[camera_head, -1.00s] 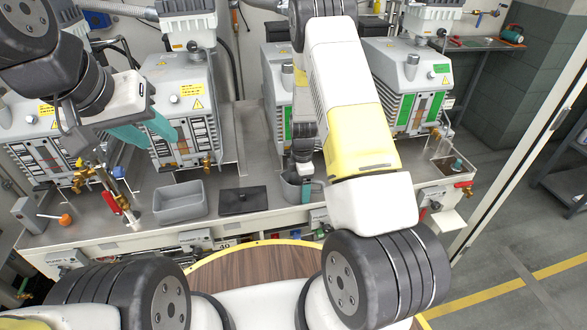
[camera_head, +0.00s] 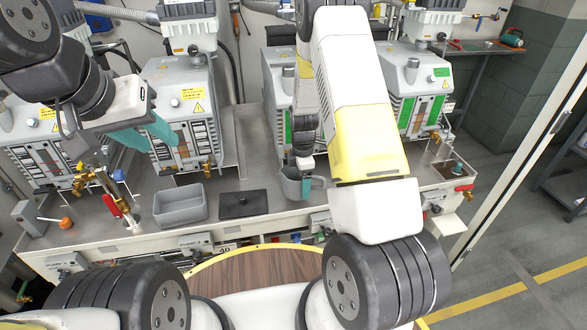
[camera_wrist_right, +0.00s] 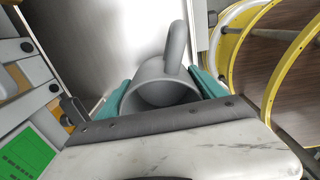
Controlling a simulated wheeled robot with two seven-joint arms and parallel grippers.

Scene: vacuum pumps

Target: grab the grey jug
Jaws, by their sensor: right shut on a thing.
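The grey jug (camera_head: 290,185) stands at the front of the metal bench, right of the black plate, partly hidden by my right arm. In the right wrist view the jug (camera_wrist_right: 160,84) sits between the two teal fingers of my right gripper (camera_wrist_right: 160,98), with its open mouth toward the camera and its handle pointing up in the picture. The right gripper is shut on the jug, one finger on each side. In the head view a teal finger of the right gripper (camera_head: 305,186) shows against the jug. My left gripper (camera_head: 150,136) is empty, with its teal fingers in front of a pump.
A grey tray (camera_head: 180,214) and a black plate (camera_head: 244,204) lie on the bench (camera_head: 226,158) left of the jug. Vacuum pumps (camera_head: 178,112) stand behind. Brass valves with a red handle (camera_head: 112,205) rise at the left. A wooden round top with yellow rim (camera_head: 250,270) is in front.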

